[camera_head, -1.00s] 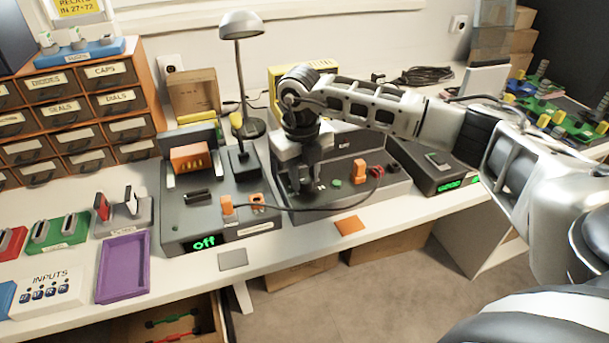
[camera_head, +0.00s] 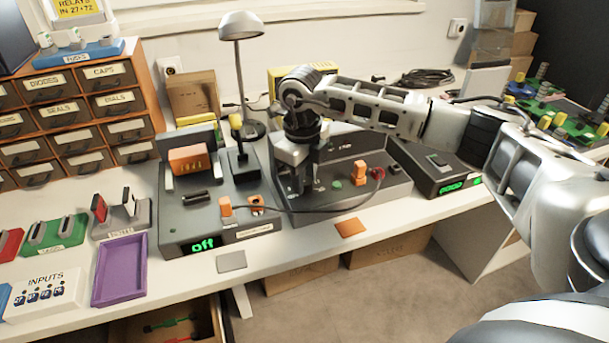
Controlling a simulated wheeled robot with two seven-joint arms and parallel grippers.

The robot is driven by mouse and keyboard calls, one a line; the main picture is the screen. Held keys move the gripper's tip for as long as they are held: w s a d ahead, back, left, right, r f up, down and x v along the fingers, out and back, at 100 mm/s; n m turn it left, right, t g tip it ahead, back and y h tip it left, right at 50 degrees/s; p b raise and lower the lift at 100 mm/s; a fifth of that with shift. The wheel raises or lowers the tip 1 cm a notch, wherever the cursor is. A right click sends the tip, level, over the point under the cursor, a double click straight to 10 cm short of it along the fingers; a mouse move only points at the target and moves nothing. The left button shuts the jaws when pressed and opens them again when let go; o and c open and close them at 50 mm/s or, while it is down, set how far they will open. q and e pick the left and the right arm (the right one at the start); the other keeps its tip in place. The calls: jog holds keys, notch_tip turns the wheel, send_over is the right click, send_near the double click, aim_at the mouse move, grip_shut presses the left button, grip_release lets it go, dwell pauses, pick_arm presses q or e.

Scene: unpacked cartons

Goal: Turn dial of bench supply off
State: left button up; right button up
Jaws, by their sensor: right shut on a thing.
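The grey bench supply (camera_head: 343,195) stands mid-bench, with an orange plug or knob (camera_head: 359,173), a green terminal (camera_head: 336,184) and a red terminal (camera_head: 378,173) on its sloped top. My right gripper (camera_head: 301,190) points down onto the left part of this top, its fingers shut on the dial there. The dial itself is hidden by the fingers, so its pointer cannot be read. My left gripper is not in view.
A grey unit (camera_head: 200,215) to the left shows a green "off" display, and a dark cable runs from its orange plug towards the supply. A black box (camera_head: 437,168) with a green display stands right. A desk lamp (camera_head: 240,26) rises behind. A purple tray (camera_head: 120,268) lies left.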

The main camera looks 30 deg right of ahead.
jog(key=shift+r, duration=0.1)
jog(key=o, duration=1)
jog(key=shift+c, duration=0.2)
notch_tip(320, 180, up, 16)
jog(key=shift+s+a, duration=0.15)
jog(key=shift+a, duration=0.2)
